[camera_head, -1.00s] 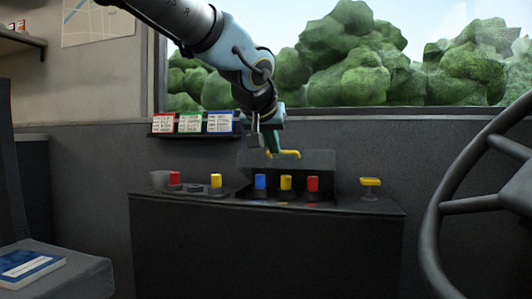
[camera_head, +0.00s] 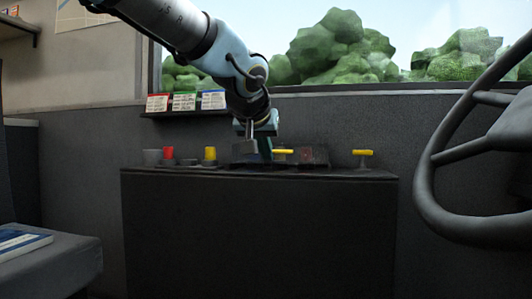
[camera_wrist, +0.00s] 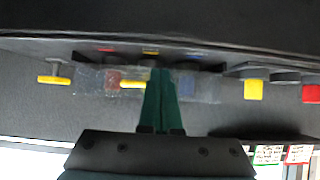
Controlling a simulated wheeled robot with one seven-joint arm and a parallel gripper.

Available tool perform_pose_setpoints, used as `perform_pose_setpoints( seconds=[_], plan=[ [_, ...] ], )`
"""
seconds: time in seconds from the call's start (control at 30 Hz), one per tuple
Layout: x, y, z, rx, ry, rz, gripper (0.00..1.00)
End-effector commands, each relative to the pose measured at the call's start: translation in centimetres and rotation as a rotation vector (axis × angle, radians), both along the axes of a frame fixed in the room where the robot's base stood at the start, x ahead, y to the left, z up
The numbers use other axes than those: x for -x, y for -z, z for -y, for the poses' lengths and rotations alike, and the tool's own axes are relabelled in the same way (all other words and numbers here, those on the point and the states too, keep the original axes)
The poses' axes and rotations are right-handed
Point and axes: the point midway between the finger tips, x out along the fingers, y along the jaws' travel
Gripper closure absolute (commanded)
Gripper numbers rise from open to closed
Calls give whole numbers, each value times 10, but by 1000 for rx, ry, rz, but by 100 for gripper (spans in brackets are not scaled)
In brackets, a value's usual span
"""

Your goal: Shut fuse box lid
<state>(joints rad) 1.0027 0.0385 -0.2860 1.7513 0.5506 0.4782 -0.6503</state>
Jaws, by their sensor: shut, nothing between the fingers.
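The fuse box (camera_head: 262,165) sits in the console top, with small colour marks along its front edge in the wrist view. Its smoky see-through lid (camera_wrist: 208,88) is down over the blue and red fuses, which show dimly through it. I cannot tell whether the lid is fully flat. Its yellow handle (camera_head: 283,151) also shows in the wrist view (camera_wrist: 133,85). My gripper (camera_head: 264,156) is shut and empty, its green fingers (camera_wrist: 160,74) pointing down at the lid beside the handle. Whether they touch the lid is unclear.
Label cards (camera_head: 185,102) hang behind. The steering wheel (camera_head: 430,160) is far right.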

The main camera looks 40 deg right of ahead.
Motion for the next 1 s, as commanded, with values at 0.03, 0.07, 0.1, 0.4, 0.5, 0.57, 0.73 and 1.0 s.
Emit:
perform_pose_setpoints(
  seconds=[0.03, 0.07, 0.1, 0.4, 0.5, 0.57, 0.73, 1.0],
  plan=[
    [0, 0, 0, 0, 0, 0, 100],
    [0, 0, 0, 0, 0, 0, 100],
    [0, 0, 0, 0, 0, 0, 100],
    [1, -2, -1, 0, 0, 0, 100],
    [4, -8, -6, 1, 0, 1, 100],
    [8, -14, -12, 2, -1, 0, 100],
    [23, -36, -35, 3, 0, 2, 100],
    [43, -59, -66, 1, 0, 1, 100]
  ],
)
